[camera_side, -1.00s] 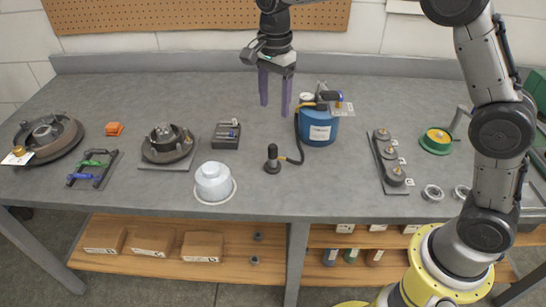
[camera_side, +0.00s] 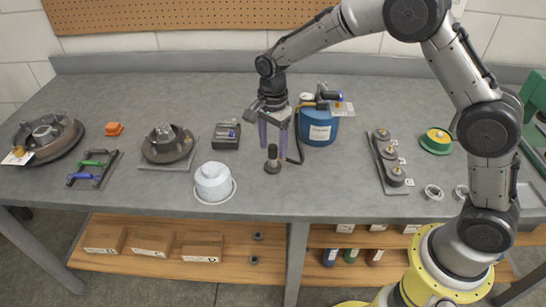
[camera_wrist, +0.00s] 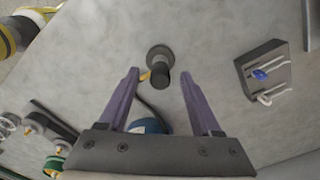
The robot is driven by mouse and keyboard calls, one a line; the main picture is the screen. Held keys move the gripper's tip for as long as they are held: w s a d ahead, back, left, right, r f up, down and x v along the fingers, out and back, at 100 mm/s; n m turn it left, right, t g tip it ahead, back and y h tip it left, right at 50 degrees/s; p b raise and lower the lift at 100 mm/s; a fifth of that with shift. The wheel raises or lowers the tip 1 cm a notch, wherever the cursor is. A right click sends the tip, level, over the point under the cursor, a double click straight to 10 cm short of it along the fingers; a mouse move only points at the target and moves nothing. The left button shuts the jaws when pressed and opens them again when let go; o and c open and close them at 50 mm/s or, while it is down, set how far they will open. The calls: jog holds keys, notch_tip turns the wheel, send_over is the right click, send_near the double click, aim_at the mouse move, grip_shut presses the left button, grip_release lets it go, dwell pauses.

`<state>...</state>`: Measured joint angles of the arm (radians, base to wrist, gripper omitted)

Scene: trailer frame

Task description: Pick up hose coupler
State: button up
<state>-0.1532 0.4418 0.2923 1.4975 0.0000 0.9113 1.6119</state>
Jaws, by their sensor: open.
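The hose coupler (camera_side: 272,160) is a small dark upright piece on a round base, standing on the grey bench at the end of a hose from the blue canister (camera_side: 319,128). In the wrist view the coupler (camera_wrist: 160,60) shows ahead of and between the fingers. My gripper (camera_side: 272,152) is open and empty, its two purple fingers pointing down close behind the coupler in the side view. In the wrist view the gripper (camera_wrist: 158,75) has a wide gap between its fingers. Whether a finger touches the coupler or hose, I cannot tell.
A white lidded container (camera_side: 213,182) stands front left of the coupler. A small dark holder (camera_side: 226,136) sits to the left. A tray with several round parts (camera_side: 388,163) lies to the right. The bench front between them is clear.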

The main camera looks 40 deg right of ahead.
jog(key=shift+f, duration=0.4)
grip_shut()
jog(key=shift+r, duration=0.1)
